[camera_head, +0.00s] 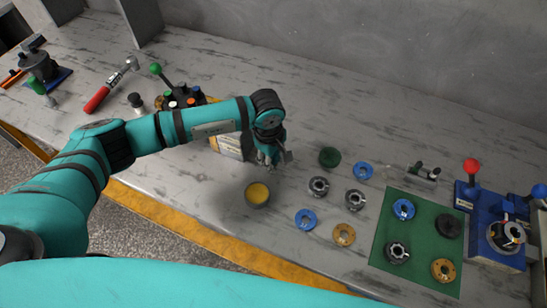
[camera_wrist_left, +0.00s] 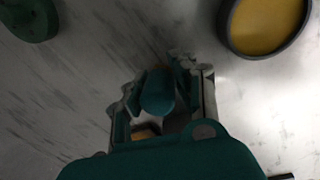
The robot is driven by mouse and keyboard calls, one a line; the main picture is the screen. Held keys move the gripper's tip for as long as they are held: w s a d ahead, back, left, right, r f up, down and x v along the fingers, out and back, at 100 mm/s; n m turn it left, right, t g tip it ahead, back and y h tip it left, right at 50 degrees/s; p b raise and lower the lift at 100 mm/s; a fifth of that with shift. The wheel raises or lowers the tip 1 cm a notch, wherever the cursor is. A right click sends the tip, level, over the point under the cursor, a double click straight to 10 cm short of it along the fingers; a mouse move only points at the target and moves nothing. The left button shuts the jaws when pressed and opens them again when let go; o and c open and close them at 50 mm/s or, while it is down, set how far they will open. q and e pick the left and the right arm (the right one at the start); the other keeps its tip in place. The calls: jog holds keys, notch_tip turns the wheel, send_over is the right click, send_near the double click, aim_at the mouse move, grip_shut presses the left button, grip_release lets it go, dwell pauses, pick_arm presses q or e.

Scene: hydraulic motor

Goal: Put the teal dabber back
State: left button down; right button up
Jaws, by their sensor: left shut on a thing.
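The teal dabber (camera_wrist_left: 157,93) shows in the left wrist view as a teal, round-ended piece between my left fingers. My left gripper (camera_head: 271,156) is shut on it, above the table; it also shows in the left wrist view (camera_wrist_left: 163,82). In the head view the gripper hides most or all of the dabber. A round dark pot with a yellow fill (camera_head: 257,193) stands nearer the table's front edge than the gripper; it also shows at the upper right of the left wrist view (camera_wrist_left: 265,22). My right gripper is out of view.
A box (camera_head: 229,148) stands just left of my gripper, partly behind the forearm. A green round part (camera_head: 329,157) and several rings lie to the right. Farther right are a green mat (camera_head: 420,242) and a blue fixture (camera_head: 489,215). A dark holder (camera_head: 181,99) stands behind the arm.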

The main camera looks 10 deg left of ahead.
pick_arm(q)
jog(key=shift+f, duration=0.75)
jog(key=c, duration=1.1)
grip_release()
jog(key=shift+r, duration=0.1)
jog(key=shift+r, duration=0.6)
jog(key=r+b, duration=0.1)
jog(key=r, duration=0.2)
jog(key=r+b, duration=0.1)
jog(key=r, duration=0.5)
jog(key=shift+s+a+r+b, duration=0.25)
jog(key=shift+s+r+b, duration=0.05)
jog(key=shift+s+b, duration=0.1)
jog(key=shift+s+r, duration=0.1)
jog(key=shift+r, duration=0.6)
